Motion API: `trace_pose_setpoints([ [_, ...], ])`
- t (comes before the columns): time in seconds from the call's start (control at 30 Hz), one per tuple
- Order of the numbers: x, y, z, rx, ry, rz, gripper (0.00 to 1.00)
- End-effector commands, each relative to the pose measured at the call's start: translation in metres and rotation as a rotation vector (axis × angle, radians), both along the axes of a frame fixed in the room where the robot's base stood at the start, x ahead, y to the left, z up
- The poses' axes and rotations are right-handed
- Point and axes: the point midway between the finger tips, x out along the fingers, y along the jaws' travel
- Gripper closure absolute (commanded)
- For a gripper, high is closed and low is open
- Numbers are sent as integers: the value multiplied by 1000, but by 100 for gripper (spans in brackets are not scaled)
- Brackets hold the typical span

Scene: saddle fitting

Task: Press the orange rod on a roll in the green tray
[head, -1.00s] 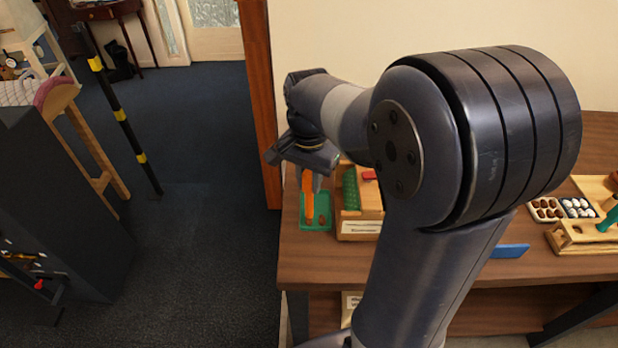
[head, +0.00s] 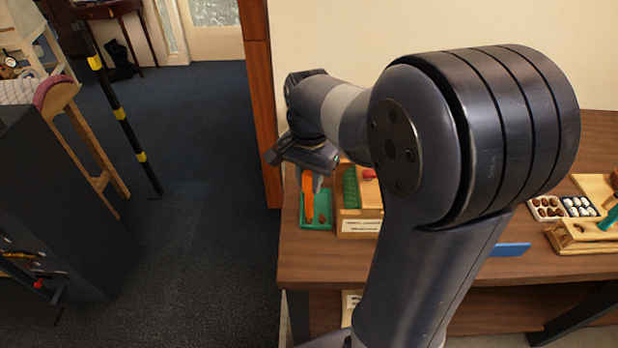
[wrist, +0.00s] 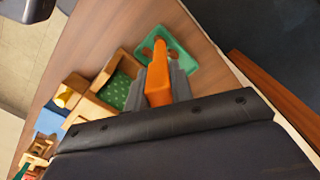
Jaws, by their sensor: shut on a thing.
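The orange rod (head: 307,197) hangs from my gripper (wrist: 160,85), which is shut on it. In the wrist view the rod (wrist: 158,72) points away from the jaws toward the green tray (wrist: 181,58). In the head view the rod's lower end lies over the green tray (head: 316,226) at the table's left end. A small brown roll (head: 322,219) lies in the tray, just right of the rod's lower end. I cannot tell whether the rod touches the roll or the tray.
A wooden box with a green dotted pad (head: 350,188) stands just right of the tray. A blue block (head: 510,250), egg-like pieces in trays (head: 562,207) and a wooden stand (head: 585,237) are farther right. The table's left edge is close to the tray.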

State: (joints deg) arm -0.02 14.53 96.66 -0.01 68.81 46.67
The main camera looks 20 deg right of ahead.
Motion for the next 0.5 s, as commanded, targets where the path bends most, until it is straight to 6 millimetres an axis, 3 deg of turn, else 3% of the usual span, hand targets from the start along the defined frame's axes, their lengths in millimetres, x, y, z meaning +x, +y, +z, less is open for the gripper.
trace_pose_setpoints([
  [0.5, 0, 0, -8, 0, 0, 0, 95],
])
